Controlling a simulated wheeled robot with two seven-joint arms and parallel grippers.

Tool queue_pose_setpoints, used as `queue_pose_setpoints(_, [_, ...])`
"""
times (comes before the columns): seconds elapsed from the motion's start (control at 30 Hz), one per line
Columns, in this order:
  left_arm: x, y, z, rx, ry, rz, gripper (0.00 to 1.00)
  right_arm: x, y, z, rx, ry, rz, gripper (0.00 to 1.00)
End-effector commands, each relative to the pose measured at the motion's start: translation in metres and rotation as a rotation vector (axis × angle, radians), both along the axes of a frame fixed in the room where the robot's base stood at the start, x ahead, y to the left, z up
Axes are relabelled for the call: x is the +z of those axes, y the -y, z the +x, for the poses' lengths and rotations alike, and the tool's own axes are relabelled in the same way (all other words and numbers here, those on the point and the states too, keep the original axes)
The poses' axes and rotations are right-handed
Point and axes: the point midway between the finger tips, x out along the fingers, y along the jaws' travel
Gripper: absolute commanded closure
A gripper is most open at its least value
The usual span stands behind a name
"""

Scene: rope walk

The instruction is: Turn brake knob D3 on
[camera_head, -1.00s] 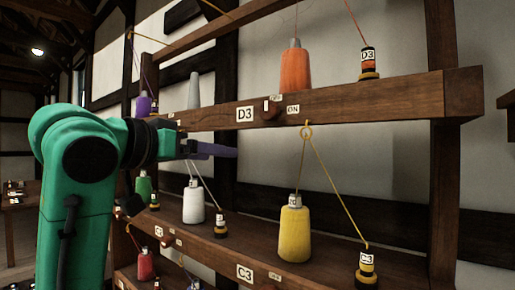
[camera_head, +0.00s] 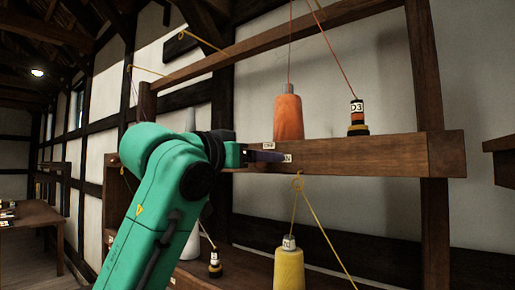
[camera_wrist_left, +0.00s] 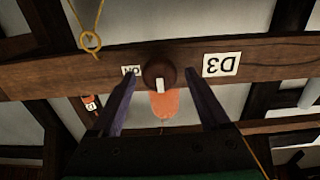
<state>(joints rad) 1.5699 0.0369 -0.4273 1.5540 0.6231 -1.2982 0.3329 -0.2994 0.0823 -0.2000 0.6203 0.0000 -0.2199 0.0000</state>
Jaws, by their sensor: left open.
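Brake knob D3 (camera_wrist_left: 159,70) is a round brown knob on the wooden rail, shown inverted in the left wrist view. Its white pointer mark (camera_wrist_left: 160,86) points down there, towards the orange spool (camera_wrist_left: 165,104). The ON label (camera_wrist_left: 131,71) is at its left and the D3 plate (camera_wrist_left: 221,65) at its right. My left gripper (camera_wrist_left: 166,88) is open, one finger on each side of the knob; I cannot tell whether they touch it. In the head view, my left gripper (camera_head: 272,156) covers the knob. My right gripper is not in view.
The orange spool (camera_head: 289,117) stands on the rail (camera_head: 375,156) above the gripper, with the D3 bobbin (camera_head: 357,118) to its right. A yellow spool (camera_head: 289,268) is below, under a yellow cord loop (camera_head: 297,182). A post (camera_head: 430,100) stands at the right.

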Motion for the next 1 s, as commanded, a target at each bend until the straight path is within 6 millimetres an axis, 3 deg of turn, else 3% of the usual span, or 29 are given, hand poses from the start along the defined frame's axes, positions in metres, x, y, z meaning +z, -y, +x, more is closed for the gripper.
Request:
queue_pose_setpoints(0.2, [-0.0009,0.0004,0.0006,0.0,0.0,0.0,0.21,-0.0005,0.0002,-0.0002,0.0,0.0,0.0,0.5])
queue_pose_setpoints(0.4, [-0.0006,0.0004,0.0002,-0.001,0.001,-0.001,0.97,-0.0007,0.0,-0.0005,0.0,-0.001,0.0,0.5])
queue_pose_setpoints(0.43, [-0.0006,0.0004,0.0002,-0.001,0.0,0.0,1.0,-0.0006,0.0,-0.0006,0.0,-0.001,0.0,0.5])
queue_pose_setpoints(1.0, [0.0009,0.0003,0.0001,0.001,0.1,0.136,1.0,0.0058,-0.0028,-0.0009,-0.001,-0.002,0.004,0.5])
